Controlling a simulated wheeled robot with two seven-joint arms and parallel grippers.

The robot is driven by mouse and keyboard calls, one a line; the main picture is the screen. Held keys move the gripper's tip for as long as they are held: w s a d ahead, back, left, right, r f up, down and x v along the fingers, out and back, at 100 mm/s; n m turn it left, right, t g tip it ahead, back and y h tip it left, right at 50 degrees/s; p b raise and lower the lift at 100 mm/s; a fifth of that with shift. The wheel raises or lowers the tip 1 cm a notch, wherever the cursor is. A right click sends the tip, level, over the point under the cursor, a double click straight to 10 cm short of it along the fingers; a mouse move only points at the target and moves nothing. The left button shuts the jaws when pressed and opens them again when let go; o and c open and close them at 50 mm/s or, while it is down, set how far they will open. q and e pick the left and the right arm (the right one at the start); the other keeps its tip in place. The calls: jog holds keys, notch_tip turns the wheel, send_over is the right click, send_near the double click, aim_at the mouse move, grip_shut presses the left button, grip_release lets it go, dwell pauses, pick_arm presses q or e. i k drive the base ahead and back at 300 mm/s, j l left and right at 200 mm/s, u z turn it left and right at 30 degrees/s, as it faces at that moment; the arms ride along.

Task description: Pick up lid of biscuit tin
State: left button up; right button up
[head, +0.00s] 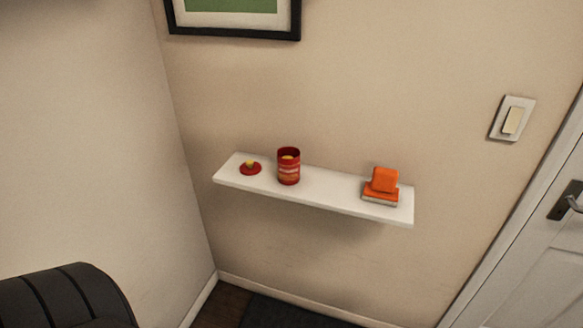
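The lid (250,169) is a small red disc with a yellow knob. It lies flat near the left end of a white wall shelf (330,194). The biscuit tin (288,168) is a red cylinder with striped sides. It stands upright and open on the shelf, just right of the lid and apart from it. Something yellow shows inside the tin's mouth. Neither of my grippers is in view.
An orange object (382,187) sits at the shelf's right end. A framed picture (235,15) hangs above and a light switch (513,120) is on the wall. A white door (540,250) is at right. A dark padded seat (65,298) stands at lower left.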

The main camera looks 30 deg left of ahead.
aim_at(250, 168)
jog(key=u, duration=1.35)
jog(key=l+u, duration=0.25)
jog(key=l, duration=0.45)
